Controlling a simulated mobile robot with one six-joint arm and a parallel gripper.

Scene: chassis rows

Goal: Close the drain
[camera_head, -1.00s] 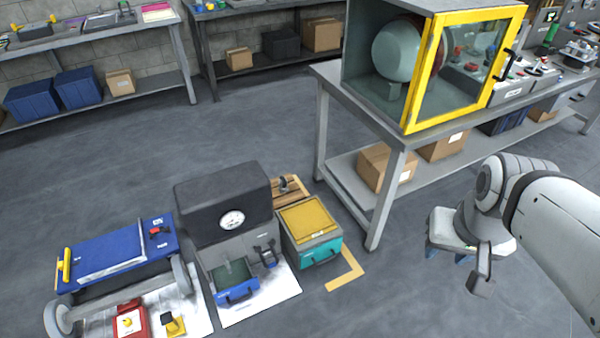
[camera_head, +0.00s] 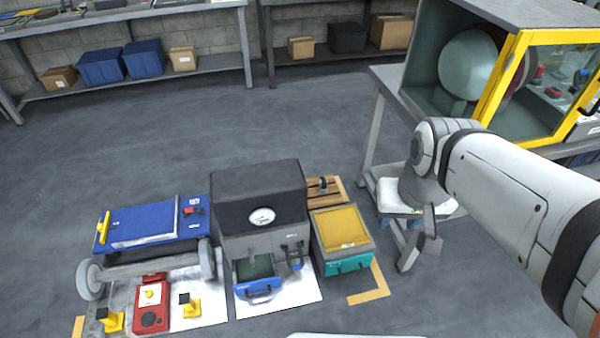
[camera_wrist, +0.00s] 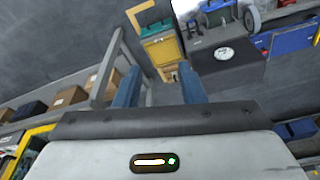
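A grey machine with a black top (camera_head: 258,187) stands on the floor at lower centre, with a round white gauge (camera_head: 262,216) on its front. A blue-handled tray (camera_head: 263,288) sits low on it, and a small dark lever-like fitting (camera_head: 294,256) is at its right. I cannot tell which part is the drain. My gripper (camera_head: 420,250) hangs to the right of the machine, apart from it. In the wrist view my gripper (camera_wrist: 158,80) is open and empty, its two blue fingers apart. The black top (camera_wrist: 232,68) and gauge show there at right.
A teal box with a yellow lid (camera_head: 342,228) stands right of the machine, before a wooden pallet (camera_head: 325,188). A blue cart (camera_head: 150,220) is at left, with a red unit (camera_head: 152,305) below. A workbench with a yellow-framed cabinet (camera_head: 500,75) is at right. Floor behind is clear.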

